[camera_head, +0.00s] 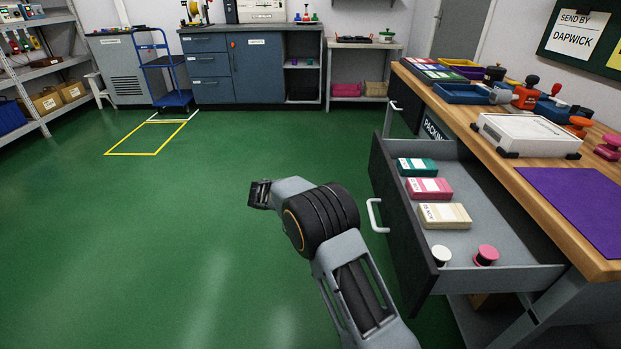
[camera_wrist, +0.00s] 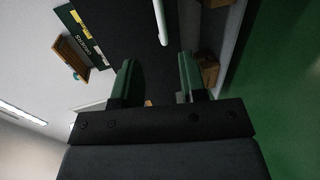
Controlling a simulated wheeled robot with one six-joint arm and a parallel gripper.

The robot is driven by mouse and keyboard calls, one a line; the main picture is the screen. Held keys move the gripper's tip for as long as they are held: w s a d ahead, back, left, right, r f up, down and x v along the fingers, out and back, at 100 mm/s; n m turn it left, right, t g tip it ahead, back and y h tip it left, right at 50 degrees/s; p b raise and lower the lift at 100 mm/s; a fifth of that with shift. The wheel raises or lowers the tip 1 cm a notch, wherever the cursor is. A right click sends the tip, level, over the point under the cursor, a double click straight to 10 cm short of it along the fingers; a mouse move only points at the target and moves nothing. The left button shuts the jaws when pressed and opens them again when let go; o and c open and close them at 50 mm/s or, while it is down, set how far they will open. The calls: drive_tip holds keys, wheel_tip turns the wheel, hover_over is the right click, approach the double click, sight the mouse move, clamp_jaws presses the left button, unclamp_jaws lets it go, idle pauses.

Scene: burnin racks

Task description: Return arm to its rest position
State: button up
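My gripper (camera_head: 260,193) is at the end of my arm, over the green floor and left of the open drawer, in the head view. In the wrist view its two green fingers (camera_wrist: 157,84) stand apart with nothing between them. The arm rises from the bottom edge and bends left at a black joint. The gripper is clear of the drawer handle (camera_head: 374,215) in the head view.
The open drawer (camera_head: 500,247) holds teal, pink and cream boxes and two round knobs. The wooden bench (camera_head: 480,118) above carries trays, stamps and a white device (camera_head: 528,133). A blue trolley (camera_head: 172,98) stands far off. The floor (camera_head: 180,230) at left is clear.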

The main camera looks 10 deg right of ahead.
drive_tip(key=s+r+n+t+y+p, duration=0.1)
drive_tip(key=s+r+y+p, duration=0.4)
drive_tip(key=r+p, duration=0.6)
drive_tip(key=s+r+n+t+y+p, duration=0.1)
drive_tip(key=s+r+t+y+p, duration=0.2)
drive_tip(key=s+r+p, duration=0.7)
drive_tip(key=s+r+t+y+p, duration=0.3)
drive_tip(key=s+r+y+p, duration=0.4)
drive_tip(key=r+p, duration=0.5)
wheel_tip(320, 180, up, 4)
drive_tip(key=shift+s+r+n, duration=0.15)
drive_tip(key=shift+s+n, duration=0.25)
drive_tip(key=shift+s, duration=0.25)
